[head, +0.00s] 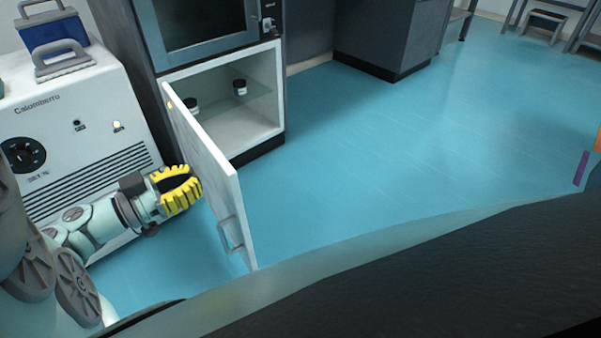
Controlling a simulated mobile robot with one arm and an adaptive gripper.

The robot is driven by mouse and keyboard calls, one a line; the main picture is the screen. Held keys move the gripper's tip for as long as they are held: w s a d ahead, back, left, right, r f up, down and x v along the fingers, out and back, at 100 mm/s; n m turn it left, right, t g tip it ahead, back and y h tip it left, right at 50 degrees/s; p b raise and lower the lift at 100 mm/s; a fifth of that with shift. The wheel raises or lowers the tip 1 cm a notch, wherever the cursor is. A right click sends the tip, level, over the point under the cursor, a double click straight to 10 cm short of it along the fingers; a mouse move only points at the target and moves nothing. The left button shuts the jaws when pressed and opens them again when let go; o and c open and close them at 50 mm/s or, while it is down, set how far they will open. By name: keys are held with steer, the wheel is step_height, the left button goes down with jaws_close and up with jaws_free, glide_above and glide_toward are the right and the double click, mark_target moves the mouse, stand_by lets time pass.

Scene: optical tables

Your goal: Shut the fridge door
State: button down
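The white fridge door (215,172) stands wide open, swung out toward me from the left side of a low white compartment (262,120). A grey handle (230,235) sits near the door's lower free end. My gripper (192,188), with yellow ribbed fingers, is at the left of the door, close to its face. The fingers are spread with a gap between them and hold nothing that I can see. Whether a fingertip touches the door I cannot tell. Two small dark-lidded jars stand inside, one at the middle (240,87) and one partly hidden behind the door (191,104).
A white machine (70,130) labelled Calomberro stands at the left behind my arm, with a blue box (52,28) on top. An oven-like unit (205,25) sits above the compartment. A dark cabinet (385,35) stands at the back. The blue floor (400,140) right of the door is clear.

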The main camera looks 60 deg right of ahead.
mark_target(221, 168)
steer(key=shift+b+x, duration=0.6)
steer(key=shift+x, duration=1.65)
steer(key=shift+s, duration=0.1)
